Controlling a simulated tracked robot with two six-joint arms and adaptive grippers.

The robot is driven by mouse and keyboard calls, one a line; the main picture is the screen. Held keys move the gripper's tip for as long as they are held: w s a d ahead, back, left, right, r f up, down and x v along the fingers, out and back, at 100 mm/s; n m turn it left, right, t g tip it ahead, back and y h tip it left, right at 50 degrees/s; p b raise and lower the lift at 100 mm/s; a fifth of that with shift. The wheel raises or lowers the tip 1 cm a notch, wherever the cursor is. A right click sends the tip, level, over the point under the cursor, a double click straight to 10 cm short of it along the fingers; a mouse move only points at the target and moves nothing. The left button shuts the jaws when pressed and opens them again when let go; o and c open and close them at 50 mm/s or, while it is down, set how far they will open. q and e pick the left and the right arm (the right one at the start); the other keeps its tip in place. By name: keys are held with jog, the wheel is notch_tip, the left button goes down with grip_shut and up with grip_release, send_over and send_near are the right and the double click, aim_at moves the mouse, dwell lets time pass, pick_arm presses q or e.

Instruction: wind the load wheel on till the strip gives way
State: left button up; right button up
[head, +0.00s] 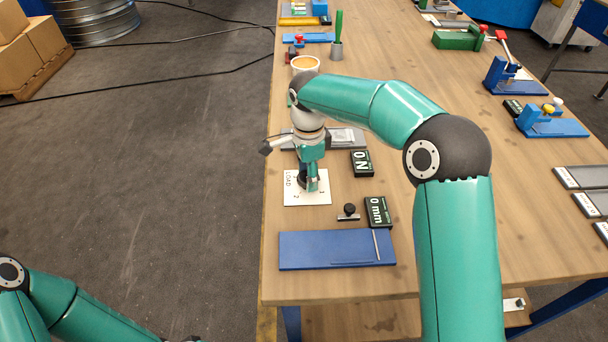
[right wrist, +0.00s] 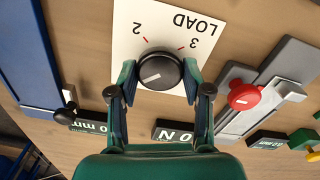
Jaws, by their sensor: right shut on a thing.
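The load wheel is a black knob (right wrist: 158,72) with a white pointer line, on a white card (right wrist: 205,14) marked LOAD, 2 and 3. The card (head: 292,197) lies near the table's left edge in the head view. My right gripper (head: 309,186) points down over it, hiding most of the wheel there. In the right wrist view, its two fingers (right wrist: 158,84) are shut on the wheel from both sides. The pointer line faces left and slightly down in that view. I cannot make out a strip for certain. My left arm shows at the lower left; its gripper is out of view.
Black readouts show 0 N (head: 362,162) and 0 mm (head: 377,211). A grey fixture (head: 347,138) with a red knob (right wrist: 244,96) stands beyond the card. A blue plate (head: 325,250) lies nearer, beside a small black knob (head: 349,209). A cup (head: 305,64) stands farther back.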

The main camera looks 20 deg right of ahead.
aim_at(306, 175)
jog(key=shift+w+a+r+m, duration=0.2)
jog(key=shift+a+m, duration=0.05)
jog(key=shift+m, duration=0.45)
jog(key=o, duration=1.2)
jog(key=shift+c, duration=0.2)
jog(key=shift+d+f, duration=0.1)
notch_tip(306, 175, up, 12)
